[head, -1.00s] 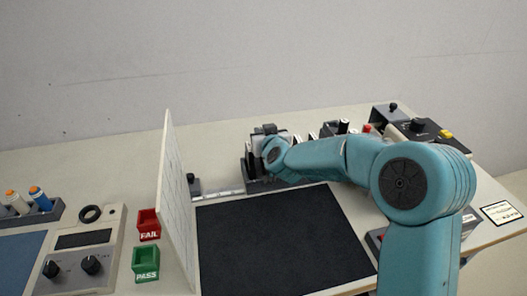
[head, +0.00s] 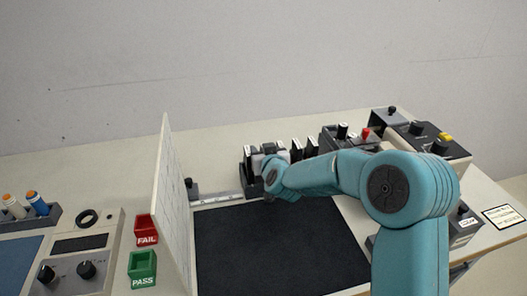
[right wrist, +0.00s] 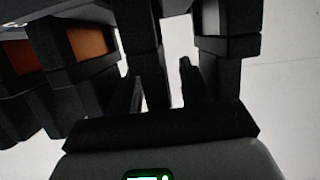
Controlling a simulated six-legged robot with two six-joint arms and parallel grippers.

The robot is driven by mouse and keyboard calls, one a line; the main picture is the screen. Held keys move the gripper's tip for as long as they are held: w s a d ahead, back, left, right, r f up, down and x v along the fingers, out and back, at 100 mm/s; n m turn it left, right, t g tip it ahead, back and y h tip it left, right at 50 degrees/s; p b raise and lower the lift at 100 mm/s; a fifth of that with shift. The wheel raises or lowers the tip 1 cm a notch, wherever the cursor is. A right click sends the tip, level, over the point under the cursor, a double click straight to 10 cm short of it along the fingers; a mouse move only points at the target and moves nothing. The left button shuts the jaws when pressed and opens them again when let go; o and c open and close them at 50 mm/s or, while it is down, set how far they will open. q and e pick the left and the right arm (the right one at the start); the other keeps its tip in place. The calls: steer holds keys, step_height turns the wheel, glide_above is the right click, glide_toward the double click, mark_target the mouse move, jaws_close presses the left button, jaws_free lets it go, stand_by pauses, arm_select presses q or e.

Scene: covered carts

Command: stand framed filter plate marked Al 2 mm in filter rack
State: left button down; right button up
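The filter rack (head: 247,182) is a dark holder at the back edge of the black mat, with several dark framed plates standing in it. One framed plate (head: 250,157) stands at its left end, and others (head: 296,149) stand further right. No Al 2 mm marking can be read. My right gripper (head: 270,176) is at the front of the rack, partly hidden by its own wrist. In the right wrist view its two dark fingers (right wrist: 161,85) are apart, close to dark frame uprights (right wrist: 152,55); I see no grip on them. My left gripper is not in view.
A white upright panel (head: 173,200) stands left of the black mat (head: 275,250). The red FAIL bin (head: 146,230) and green PASS bin (head: 143,268) are left of it. Dark instruments with knobs (head: 425,140) stand at the back right. The mat is clear.

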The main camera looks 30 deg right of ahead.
steer(key=shift+s+a+r, duration=0.15)
steer(key=shift+s+r, duration=0.1)
steer(key=shift+r, duration=0.05)
steer(key=v, duration=1.1)
steer(key=shift+s+b, duration=0.3)
steer(key=shift+b, duration=0.1)
steer(key=shift+w+r, duration=0.1)
steer(key=shift+w, duration=0.05)
steer(key=shift+r, duration=0.1)
